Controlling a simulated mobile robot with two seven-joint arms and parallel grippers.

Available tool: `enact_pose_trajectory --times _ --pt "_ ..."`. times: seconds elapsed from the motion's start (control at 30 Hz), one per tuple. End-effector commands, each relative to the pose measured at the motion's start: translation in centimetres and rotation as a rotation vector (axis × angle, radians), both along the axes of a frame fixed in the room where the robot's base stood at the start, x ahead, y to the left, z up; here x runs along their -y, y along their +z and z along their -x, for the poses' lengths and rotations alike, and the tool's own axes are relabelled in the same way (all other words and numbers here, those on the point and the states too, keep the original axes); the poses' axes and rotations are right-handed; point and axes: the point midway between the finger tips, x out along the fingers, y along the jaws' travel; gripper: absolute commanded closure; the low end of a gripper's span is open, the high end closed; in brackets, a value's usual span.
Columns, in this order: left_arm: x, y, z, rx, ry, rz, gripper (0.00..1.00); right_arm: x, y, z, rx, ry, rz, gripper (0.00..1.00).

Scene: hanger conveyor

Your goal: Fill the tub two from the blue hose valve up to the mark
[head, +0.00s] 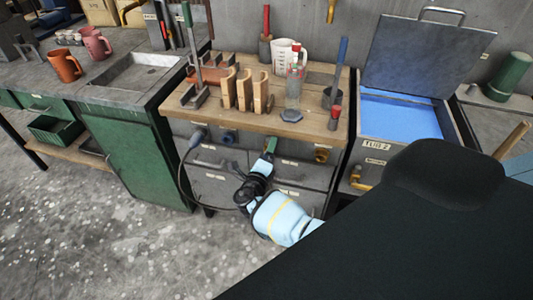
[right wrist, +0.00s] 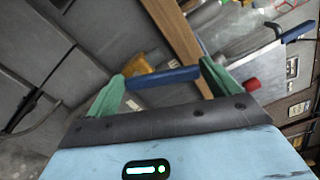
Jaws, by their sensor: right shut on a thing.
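The tub labelled TUB 2 (head: 377,145) stands at the right of the bench in the head view, its grey lid (head: 420,55) raised. Bright blue (head: 395,118) shows inside it; I cannot make out a fill mark. The valve body is mostly hidden. My left gripper is not in view.
The wooden bench top (head: 255,112) holds wooden hooks, a white jug (head: 284,53) and a bottle (head: 293,88). A dark hose (head: 181,175) hangs at the front panel. A green cabinet with a sink (head: 133,75) stands left. A large black shape covers the lower right.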

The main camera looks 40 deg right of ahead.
Motion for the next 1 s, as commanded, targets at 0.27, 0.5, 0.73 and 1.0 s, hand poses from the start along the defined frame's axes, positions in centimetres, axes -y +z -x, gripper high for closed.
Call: enact_pose_trajectory --times 0.27,0.5,0.73,1.0 --pt "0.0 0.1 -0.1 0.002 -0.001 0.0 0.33 -0.1 0.1 0.0 0.002 0.001 0.0 0.0" --pt "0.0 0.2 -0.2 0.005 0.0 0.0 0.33 -0.4 0.1 0.3 0.002 0.001 -0.001 0.0" --pt "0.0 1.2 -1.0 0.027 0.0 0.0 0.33 -2.8 0.2 2.3 0.005 0.002 -0.003 0.0" --pt "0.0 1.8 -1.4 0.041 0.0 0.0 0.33 -5.5 0.2 4.6 0.004 0.001 -0.001 0.0"
